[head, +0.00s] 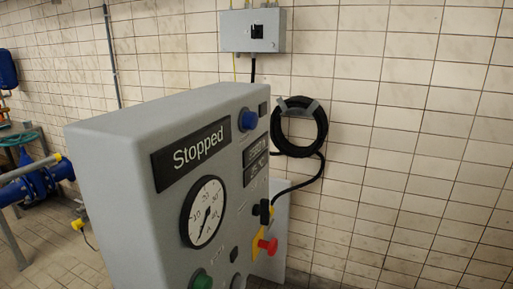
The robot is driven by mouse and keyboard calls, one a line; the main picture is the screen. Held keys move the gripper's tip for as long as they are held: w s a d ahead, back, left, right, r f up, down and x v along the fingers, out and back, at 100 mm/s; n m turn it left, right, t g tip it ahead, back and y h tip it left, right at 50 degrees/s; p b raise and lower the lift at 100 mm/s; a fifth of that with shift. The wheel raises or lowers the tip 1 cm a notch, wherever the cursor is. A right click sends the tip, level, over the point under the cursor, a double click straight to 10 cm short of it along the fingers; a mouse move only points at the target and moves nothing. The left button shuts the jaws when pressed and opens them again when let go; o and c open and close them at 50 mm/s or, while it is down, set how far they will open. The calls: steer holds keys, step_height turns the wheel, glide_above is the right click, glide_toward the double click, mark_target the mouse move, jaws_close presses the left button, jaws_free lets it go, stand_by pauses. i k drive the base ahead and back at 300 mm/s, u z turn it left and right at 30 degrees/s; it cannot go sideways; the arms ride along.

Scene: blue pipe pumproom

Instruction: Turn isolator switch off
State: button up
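A grey box (238,31) is fixed high on the tiled wall, with a small black switch (257,31) on its front. A grey control panel (110,150) stands nearer, showing "Stopped" on a dark display (193,153). A black knob or handle (265,212) sticks out low on the panel's right part, by a yellow plate with a red button (268,246). No legible label shows which of these is the isolator switch, and the setting of either switch is too small to tell. My gripper is not in view.
A coiled black cable (323,130) hangs on the wall below the box. The panel also bears a dial gauge (205,212), a blue knob (248,119) and a green button (202,280). Blue pipework (40,182) lies at left. The tiled wall at right is bare.

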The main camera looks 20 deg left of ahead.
mark_target(255, 31)
steer(key=z, duration=1.05)
steer(key=i, duration=0.65)
steer(key=u, duration=2.8)
